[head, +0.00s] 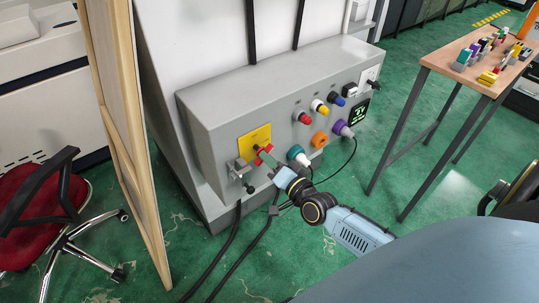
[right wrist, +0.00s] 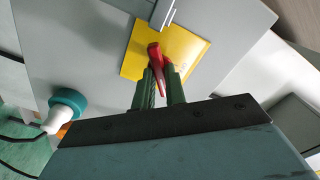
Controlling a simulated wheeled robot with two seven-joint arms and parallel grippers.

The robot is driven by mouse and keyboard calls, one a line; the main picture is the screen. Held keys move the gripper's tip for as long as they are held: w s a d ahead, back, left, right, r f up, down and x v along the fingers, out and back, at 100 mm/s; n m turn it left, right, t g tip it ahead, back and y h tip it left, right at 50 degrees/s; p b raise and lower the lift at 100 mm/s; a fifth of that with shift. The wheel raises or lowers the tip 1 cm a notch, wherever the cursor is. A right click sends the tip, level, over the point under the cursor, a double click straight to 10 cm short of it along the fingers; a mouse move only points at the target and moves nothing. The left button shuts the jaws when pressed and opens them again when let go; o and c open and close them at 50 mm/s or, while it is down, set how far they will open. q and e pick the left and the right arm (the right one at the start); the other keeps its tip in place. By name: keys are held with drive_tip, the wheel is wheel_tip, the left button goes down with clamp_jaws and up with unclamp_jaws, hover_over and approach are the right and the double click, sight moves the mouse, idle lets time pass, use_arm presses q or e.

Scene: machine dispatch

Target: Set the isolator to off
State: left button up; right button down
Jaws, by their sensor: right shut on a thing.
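The isolator is a red handle (right wrist: 155,62) on a yellow plate (right wrist: 190,48), set in the front of a grey panel box (head: 220,130). In the head view the yellow plate (head: 255,139) is at the box's lower left, with the red handle (head: 263,153) on its lower part. My right gripper (head: 268,160) reaches it from the lower right. In the right wrist view the green fingers of my right gripper (right wrist: 163,80) are shut on the red handle, one on each side. The handle stands tilted slightly from the vertical there. My left gripper is not in view.
A grey clasp (head: 240,172) sits at the plate's lower left. A teal and white plug (head: 298,154), coloured connectors and a purple plug (head: 342,128) are to the right. Cables hang below. A wooden table (head: 463,70) with small parts, a red chair (head: 45,195) and a wooden-edged board (head: 112,90) stand around.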

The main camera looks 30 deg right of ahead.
use_arm(q)
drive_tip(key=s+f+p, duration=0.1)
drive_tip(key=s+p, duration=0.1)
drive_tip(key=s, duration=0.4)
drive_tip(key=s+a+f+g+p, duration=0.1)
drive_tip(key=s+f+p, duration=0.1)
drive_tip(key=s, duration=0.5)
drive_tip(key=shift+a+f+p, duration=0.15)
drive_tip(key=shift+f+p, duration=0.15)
drive_tip(key=shift+p, duration=0.4)
use_arm(e)
drive_tip(key=shift+n, duration=5.2)
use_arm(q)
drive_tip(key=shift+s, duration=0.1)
use_arm(e)
drive_tip(key=c, duration=1.5)
unclamp_jaws()
drive_tip(key=shift+o, duration=0.3)
